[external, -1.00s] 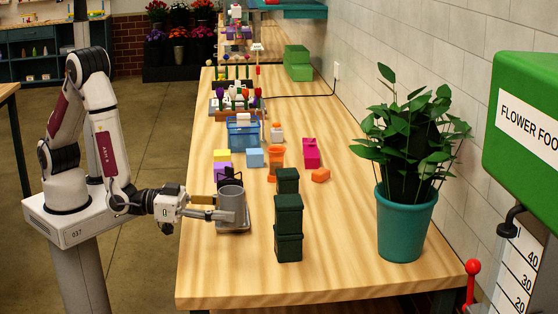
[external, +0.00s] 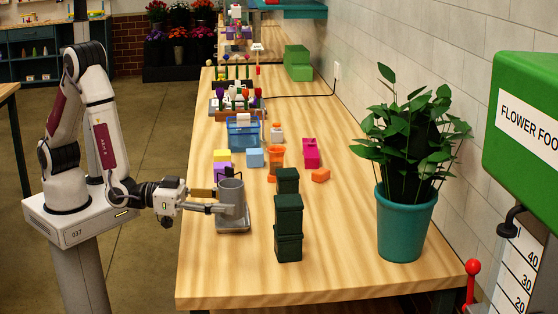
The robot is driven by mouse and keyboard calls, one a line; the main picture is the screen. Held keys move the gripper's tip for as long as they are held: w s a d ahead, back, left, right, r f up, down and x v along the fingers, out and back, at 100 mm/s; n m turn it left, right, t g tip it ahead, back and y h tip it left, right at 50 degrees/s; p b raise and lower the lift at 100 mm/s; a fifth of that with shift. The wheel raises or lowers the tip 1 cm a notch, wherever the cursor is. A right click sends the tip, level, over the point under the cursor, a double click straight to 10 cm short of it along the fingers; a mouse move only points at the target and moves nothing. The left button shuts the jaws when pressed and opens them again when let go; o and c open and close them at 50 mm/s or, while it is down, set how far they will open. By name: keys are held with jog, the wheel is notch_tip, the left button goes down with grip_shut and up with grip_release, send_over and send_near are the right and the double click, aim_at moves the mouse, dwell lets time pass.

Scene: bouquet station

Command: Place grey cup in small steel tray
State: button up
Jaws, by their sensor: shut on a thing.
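The grey cup (external: 232,190) is upright near the left edge of the wooden table. My gripper (external: 226,201) reaches in from the left and is shut on the cup, with one finger on its near side and the other partly hidden behind it. The small steel tray (external: 233,231) lies on the table directly below the cup, and its rim shows around the cup's bottom. I cannot tell whether the cup's bottom touches the tray.
Stacked dark green boxes (external: 288,225) stand close to the right of the cup. Purple and yellow blocks (external: 222,156), a light blue block (external: 255,158) and a blue basket (external: 243,134) are behind it. A potted plant (external: 406,225) stands at right. The table front is clear.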

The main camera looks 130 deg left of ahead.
jog(key=s+a+n+g+y, duration=0.4)
jog(key=s+a, duration=0.6)
jog(key=a, duration=0.1)
jog(key=shift+s+r+g+y, duration=0.3)
jog(key=shift+s+r, duration=0.05)
jog(key=shift+s, duration=0.05)
jog(key=shift+d, duration=0.1)
jog(key=shift+f, duration=2.9)
jog(key=shift+f, duration=0.1)
jog(key=shift+f, duration=2)
jog(key=shift+f, duration=0.1)
jog(key=o, duration=1.2)
